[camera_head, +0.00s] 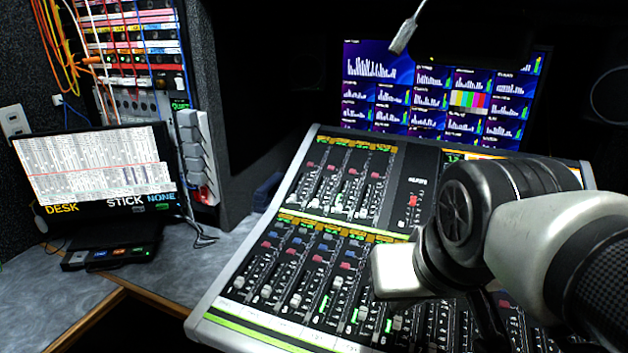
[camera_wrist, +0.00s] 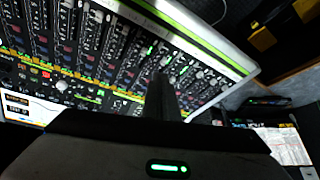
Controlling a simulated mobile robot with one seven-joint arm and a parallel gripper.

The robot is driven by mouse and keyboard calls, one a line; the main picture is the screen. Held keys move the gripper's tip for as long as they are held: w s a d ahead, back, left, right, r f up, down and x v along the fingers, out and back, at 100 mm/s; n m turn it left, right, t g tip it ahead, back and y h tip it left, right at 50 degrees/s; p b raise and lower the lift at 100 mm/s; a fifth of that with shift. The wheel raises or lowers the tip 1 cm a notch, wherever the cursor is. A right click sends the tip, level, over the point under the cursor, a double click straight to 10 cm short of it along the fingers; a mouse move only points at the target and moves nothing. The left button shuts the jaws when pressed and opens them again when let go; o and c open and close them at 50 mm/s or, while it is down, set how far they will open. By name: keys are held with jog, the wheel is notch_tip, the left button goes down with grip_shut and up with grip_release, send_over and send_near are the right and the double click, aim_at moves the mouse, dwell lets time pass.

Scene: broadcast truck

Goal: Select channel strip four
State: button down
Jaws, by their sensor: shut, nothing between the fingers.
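The mixing console (camera_head: 262,333) fills the lower middle of the head view, tilted, with a lower and an upper bank of channel strips. The strips carry red and blue buttons and white-capped faders; their numbers are too small to read, so I cannot tell for certain which is strip four. Some strips show green lights. The console's strips (camera_wrist: 95,40) also show in the wrist view, turned round. My gripper (camera_wrist: 163,85) is shut and empty, its fingers in front of the console face. I cannot tell whether the tips touch it. In the head view my arm hides the fingertips and the console's right part.
A monitor (camera_head: 420,97) with bar graphs stands behind the console. A laptop-like screen (camera_head: 95,170) sits on the grey desk (camera_head: 200,265) at left, below a patch rack (camera_head: 135,50) with orange and white cables. A small microphone-like object (camera_head: 403,38) hangs above.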

jog(key=w+f+m+t+y+p, duration=0.1)
jog(key=w+f+m+t+p, duration=0.1)
jog(key=w+m+p, duration=0.4)
jog(key=w+f+m+t+y+p, duration=0.1)
jog(key=w+m+p, duration=0.6)
jog(key=w+m, duration=0.9)
jog(key=w+f+t, duration=0.1)
jog(key=w, duration=0.7)
jog(key=shift+a+f+m+t, duration=0.2)
jog(key=shift+m+t, duration=0.1)
jog(key=shift+m, duration=0.1)
jog(key=shift+f, duration=0.1)
jog(key=b, duration=0.7)
send_over(356, 250)
jog(key=f, duration=0.6)
jog(key=shift+s+a+f, duration=0.2)
jog(key=shift+s+f, duration=0.05)
jog(key=shift+f, duration=0.05)
jog(key=shift+w+d+f+b, duration=0.1)
jog(key=shift+f+b, duration=0.1)
jog(key=shift+f, duration=0.3)
jog(key=shift+w+f+b, duration=0.1)
jog(key=shift+f+b, duration=0.05)
jog(key=shift+f, duration=0.3)
jog(key=shift+f, duration=0.1)
jog(key=shift+f, duration=0.35)
